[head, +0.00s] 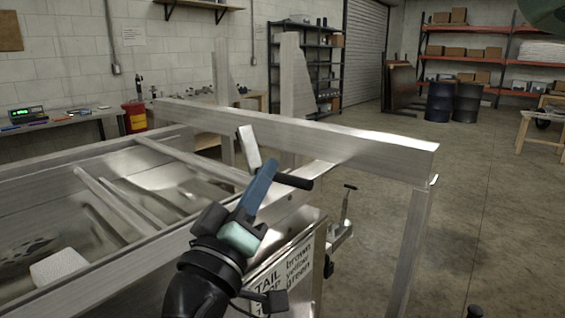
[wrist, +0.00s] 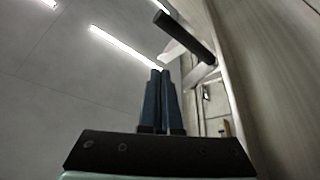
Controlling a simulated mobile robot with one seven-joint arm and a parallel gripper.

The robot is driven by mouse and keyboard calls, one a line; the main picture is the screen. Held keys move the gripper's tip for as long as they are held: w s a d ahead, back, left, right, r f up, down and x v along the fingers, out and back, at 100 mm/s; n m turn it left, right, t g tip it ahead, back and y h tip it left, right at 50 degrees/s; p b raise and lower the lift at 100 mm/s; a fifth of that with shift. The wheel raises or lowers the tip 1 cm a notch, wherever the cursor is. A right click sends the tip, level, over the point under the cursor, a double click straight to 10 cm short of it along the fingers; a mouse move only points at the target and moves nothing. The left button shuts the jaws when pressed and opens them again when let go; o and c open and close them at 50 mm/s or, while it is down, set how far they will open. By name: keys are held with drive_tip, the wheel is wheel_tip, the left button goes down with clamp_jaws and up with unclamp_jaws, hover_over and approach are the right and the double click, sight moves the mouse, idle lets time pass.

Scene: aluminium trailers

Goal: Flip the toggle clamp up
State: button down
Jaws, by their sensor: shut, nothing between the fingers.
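The toggle clamp's black handle (head: 295,181) sticks out to the right from behind my gripper's fingers, beside the trailer frame's top rail. A pale metal piece (head: 247,146) stands tilted just left of the fingertips; I cannot tell whether it belongs to the clamp. My gripper (head: 267,166) has blue fingers pressed together, pointing up and away. In the wrist view the black handle (wrist: 185,37) slants just beyond and right of the shut fingertips (wrist: 161,73). I cannot tell whether they touch. The clamp's base is hidden.
A long aluminium rail (head: 300,130) crosses behind my gripper, with an upright post (head: 408,255) at its right end. A label panel (head: 285,275) and a metal piece with a black T-handle (head: 345,208) are below. Open floor (head: 480,220) lies right.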

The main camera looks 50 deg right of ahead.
drive_tip(key=a, duration=0.1)
drive_tip(key=a+f, duration=0.1)
drive_tip(key=a, duration=0.1)
drive_tip(key=shift+s+a+f+b, duration=0.2)
drive_tip(key=shift+a+f+b, duration=0.05)
drive_tip(key=shift+f+b, duration=0.1)
drive_tip(key=w+a+r+t+y, duration=0.1)
drive_tip(key=a+t, duration=0.1)
drive_tip(key=a+r+t+y, duration=0.1)
drive_tip(key=a+r+t, duration=0.1)
drive_tip(key=w+a+r+t+y, duration=0.1)
drive_tip(key=a+r+t, duration=0.1)
drive_tip(key=shift+w+a, duration=0.15)
drive_tip(key=shift+w, duration=0.2)
drive_tip(key=s+a+r+n+t+y, duration=0.35)
drive_tip(key=a+r+t+y, duration=0.3)
drive_tip(key=a+y, duration=0.3)
drive_tip(key=s+a+r+n+t+y, duration=0.2)
drive_tip(key=s+a+r+t+y, duration=0.2)
drive_tip(key=a+r+t+y, duration=0.5)
wheel_tip(320, 180, up, 14)
drive_tip(key=a+g+h+p, duration=0.1)
drive_tip(key=g+p, duration=0.1)
drive_tip(key=p, duration=1.4)
drive_tip(key=shift+a+r+g, duration=0.15)
drive_tip(key=shift+a+g, duration=0.1)
drive_tip(key=shift+g, duration=0.1)
drive_tip(key=shift+w, duration=0.1)
